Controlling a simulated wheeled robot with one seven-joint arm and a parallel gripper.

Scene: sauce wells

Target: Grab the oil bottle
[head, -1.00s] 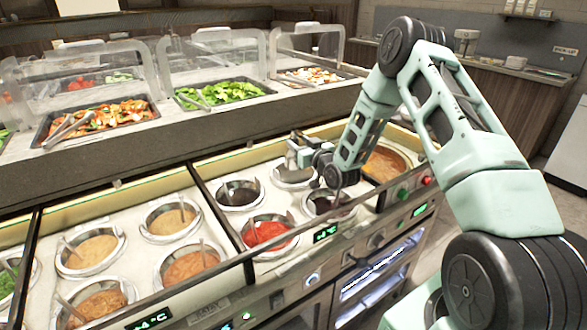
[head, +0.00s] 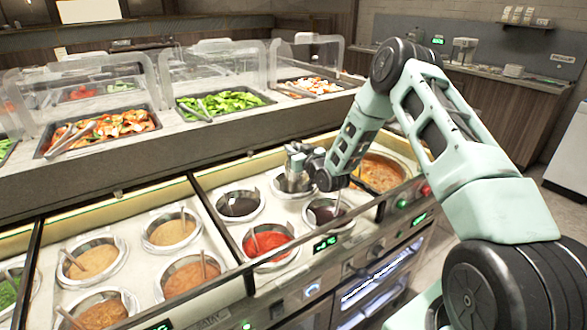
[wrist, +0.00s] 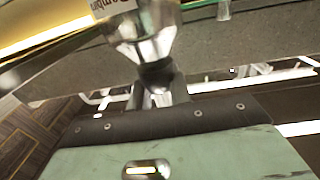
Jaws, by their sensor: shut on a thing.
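In the wrist view, a clear, shiny bottle (wrist: 146,38) with a white and red label, partly cut off by the top edge, narrows to a dark neck at my gripper (wrist: 158,88). I take it for the oil bottle; its contents cannot be told. My gripper is shut on it at the neck. In the head view, my gripper (head: 297,163) is over the back row of sauce wells, above a metal-rimmed well. The bottle cannot be made out clearly there, as the gripper and wrist are small and cover much of that spot.
Around the gripper are wells of dark sauce (head: 240,205), red sauce (head: 267,243) and orange-brown sauce (head: 380,173), several with ladles. A raised grey ledge (head: 150,175) stands behind them. Clear guards (head: 205,75) cover the salad trays behind it.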

